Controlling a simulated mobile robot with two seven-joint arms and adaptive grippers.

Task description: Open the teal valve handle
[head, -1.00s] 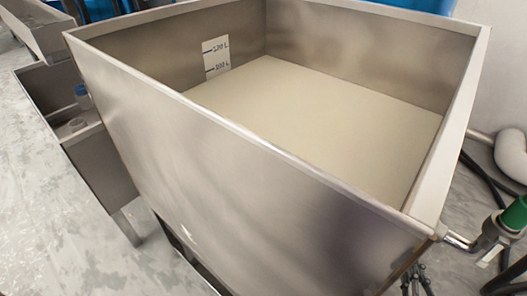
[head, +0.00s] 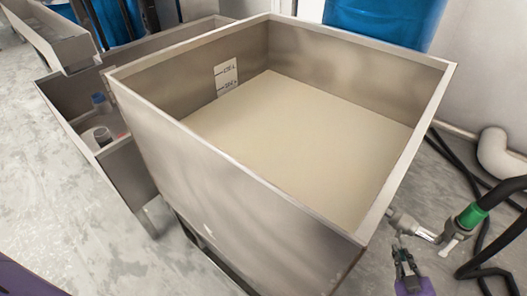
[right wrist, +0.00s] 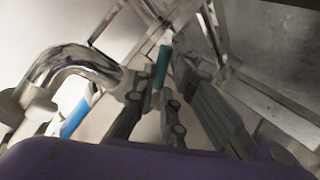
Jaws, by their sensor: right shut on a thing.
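The teal valve handle (right wrist: 162,66) shows in the right wrist view as a narrow teal bar between my finger tips. My right gripper (right wrist: 158,88) is shut on it. In the head view my right gripper (head: 403,254) is low at the right, beside the front right corner of the steel tank (head: 245,185) and just below the metal pipe fitting (head: 410,227). I cannot make out the teal handle in the head view. My left gripper is not in view; a purple part of mine shows at the lower left.
The tank holds a pale beige content (head: 300,130). A green-sleeved hose connector (head: 472,215) and dark hoses lie right of the fitting. A curved metal pipe (right wrist: 75,65) is close left of my right fingers. A lower steel trough (head: 120,165) stands left of the tank.

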